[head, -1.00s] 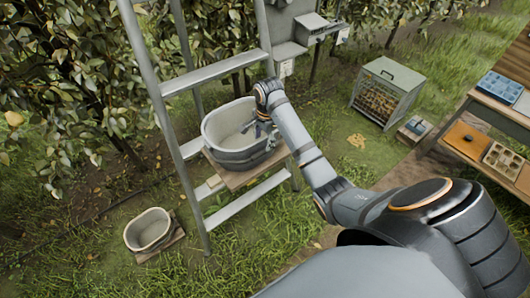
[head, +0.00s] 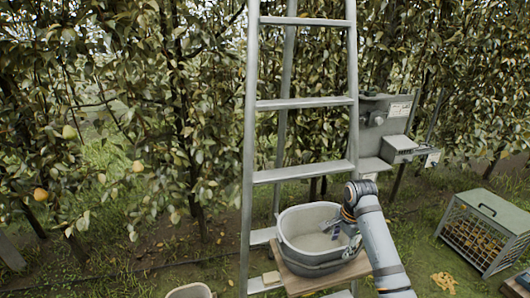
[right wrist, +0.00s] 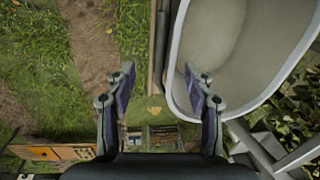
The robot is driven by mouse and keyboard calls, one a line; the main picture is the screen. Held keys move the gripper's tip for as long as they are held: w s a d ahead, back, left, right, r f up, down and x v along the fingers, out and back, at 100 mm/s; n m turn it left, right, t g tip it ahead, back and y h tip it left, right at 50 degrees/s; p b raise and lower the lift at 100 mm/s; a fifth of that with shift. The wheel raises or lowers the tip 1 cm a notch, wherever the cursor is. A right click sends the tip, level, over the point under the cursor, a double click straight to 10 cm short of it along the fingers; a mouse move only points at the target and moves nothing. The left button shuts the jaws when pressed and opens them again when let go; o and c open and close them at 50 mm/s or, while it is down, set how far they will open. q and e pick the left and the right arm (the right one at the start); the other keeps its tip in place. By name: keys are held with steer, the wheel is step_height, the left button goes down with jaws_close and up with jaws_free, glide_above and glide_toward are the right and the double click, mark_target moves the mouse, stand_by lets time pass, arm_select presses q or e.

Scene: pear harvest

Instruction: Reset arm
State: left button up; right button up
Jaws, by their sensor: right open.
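My right gripper (head: 342,232) is at the right inner rim of a grey tub (head: 290,240), with my right arm coming up from the lower right. In the right wrist view the gripper (right wrist: 158,82) is open, its two fingers wide apart with nothing between them. There the pale tub (right wrist: 245,35) lies to the right, and the right finger overlaps its rim. I cannot tell whether they touch. The tub looks empty and stands on a wooden board at the ladder. My left arm and gripper are not in view.
A metal ladder (head: 250,130) stands before leafy trees, with a grey box unit (head: 385,120) to its right. A crate (head: 488,230) stands at the right. A second tub (head: 190,291) is cut off below. A yellow pear (head: 41,194) hangs at the left.

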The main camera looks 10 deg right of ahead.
steer(key=s+a+f+n, duration=0.3)
steer(key=s+f+n, duration=0.2)
steer(key=s+f, duration=0.15)
steer(key=s+a+f+n+t+h, duration=0.1)
steer(key=s+a+f+n, duration=0.1)
steer(key=s+n, duration=0.55)
steer(key=s+a+f+n+t, duration=0.15)
steer(key=s+n, duration=0.35)
steer(key=s, duration=0.6)
step_height(320, 180, down, 32)
steer(key=s+d+g+b, duration=0.2)
steer(key=s+b, duration=0.1)
steer(key=b, duration=0.4)
steer(key=s+f+b, duration=0.3)
steer(key=s+f, duration=0.6)
steer(key=f, duration=0.2)
steer(key=s+d+f+m+b, duration=0.1)
steer(key=s+f+b, duration=0.2)
steer(key=s+f, duration=0.6)
step_height(320, 180, down, 2)
steer(key=shift+f+g, duration=0.25)
steer(key=shift+g, duration=0.1)
steer(key=shift+d, duration=0.1)
